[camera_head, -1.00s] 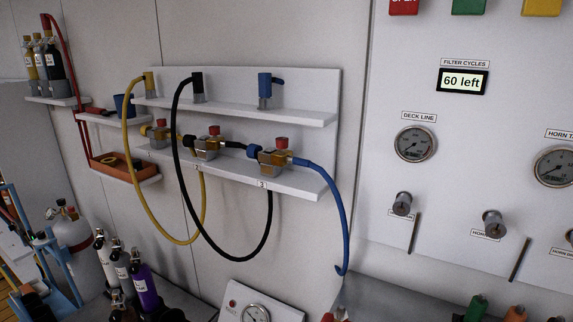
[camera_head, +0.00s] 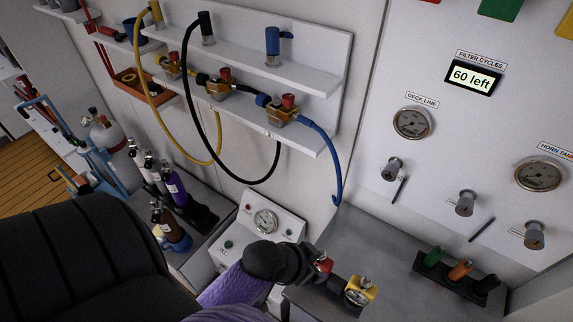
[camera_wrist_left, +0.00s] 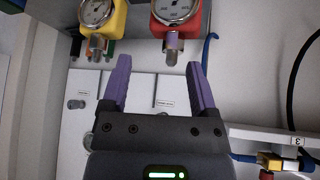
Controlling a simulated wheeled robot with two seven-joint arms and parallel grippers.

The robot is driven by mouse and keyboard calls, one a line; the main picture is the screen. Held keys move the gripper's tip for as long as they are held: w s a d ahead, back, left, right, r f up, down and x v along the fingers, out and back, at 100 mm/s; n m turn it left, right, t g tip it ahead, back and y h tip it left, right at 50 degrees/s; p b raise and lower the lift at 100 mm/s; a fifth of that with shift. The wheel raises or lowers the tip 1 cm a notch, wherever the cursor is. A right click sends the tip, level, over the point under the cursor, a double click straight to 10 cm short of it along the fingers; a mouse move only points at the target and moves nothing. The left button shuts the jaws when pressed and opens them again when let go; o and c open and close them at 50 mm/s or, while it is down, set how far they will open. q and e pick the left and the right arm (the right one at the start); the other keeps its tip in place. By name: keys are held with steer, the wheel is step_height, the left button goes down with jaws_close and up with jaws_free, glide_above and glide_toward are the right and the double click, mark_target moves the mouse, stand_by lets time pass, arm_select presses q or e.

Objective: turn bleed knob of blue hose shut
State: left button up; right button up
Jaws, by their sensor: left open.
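The blue hose (camera_head: 337,150) hangs from the third regulator (camera_head: 281,112) on the lower shelf, its free end curling beside the panel. A red knob (camera_head: 288,100) sits on top of that regulator. In the left wrist view, the regulator (camera_wrist_left: 282,163) is at the lower right corner, and the blue hose's end (camera_wrist_left: 209,45) shows right of a red gauge. My right gripper is not in view.
Yellow (camera_head: 166,129) and black (camera_head: 187,75) hoses loop beside the blue one. Red (camera_head: 324,262) and yellow (camera_head: 360,288) gauges stand on the grey bench (camera_head: 385,235) near my gripper. A gauge box (camera_head: 243,225) and several bottles are left of it. A control panel (camera_head: 440,135) is at right.

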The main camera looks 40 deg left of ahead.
arm_select(q)
steer(key=w+a+r+t+p, duration=0.1)
steer(key=w+a+r+t, duration=0.1)
steer(key=w+r+t, duration=0.45)
steer(key=n+t+y, duration=0.3)
steer(key=n+y, duration=0.5)
steer(key=y, duration=0.2)
glide_toward(286, 103)
steer(key=b+x, duration=0.1)
steer(key=x, duration=0.7)
steer(key=shift+w+a+f, duration=0.1)
steer(key=shift+w+a, duration=0.05)
steer(key=shift+w, duration=0.25)
steer(key=shift+w+a, duration=0.15)
steer(key=shift+w, duration=0.2)
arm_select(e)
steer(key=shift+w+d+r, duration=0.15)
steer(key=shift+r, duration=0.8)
arm_select(q)
jaws_close()
